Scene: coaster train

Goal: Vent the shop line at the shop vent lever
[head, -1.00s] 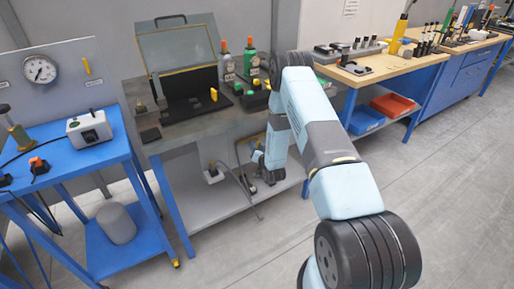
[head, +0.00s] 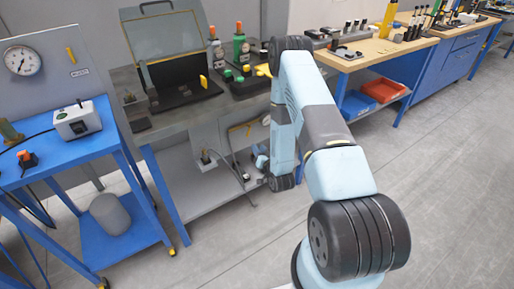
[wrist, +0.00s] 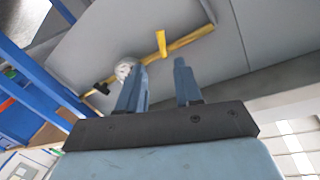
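A yellow lever (head: 71,55) stands upright on the grey gauge panel (head: 48,80) at the left of the head view, above a small label too small to read. In the wrist view, a yellow pipe with a short yellow handle (wrist: 161,43) crosses a grey panel beyond my fingers. A round white thing, perhaps a gauge, is partly hidden behind my left finger. I cannot tell which yellow handle is the shop vent lever. My gripper (wrist: 160,85) is open and empty, its fingers apart and apparently short of the pipe. In the head view its fingers are not clear, low beside the middle bench.
A blue cart (head: 60,150) stands at left with a grey box (head: 77,122) on it. The middle bench (head: 170,127) carries an open case and bottles; a yellow pipe (head: 242,127) shows beneath its top. Blue legs edge the wrist view. Open floor (head: 440,190) lies at right.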

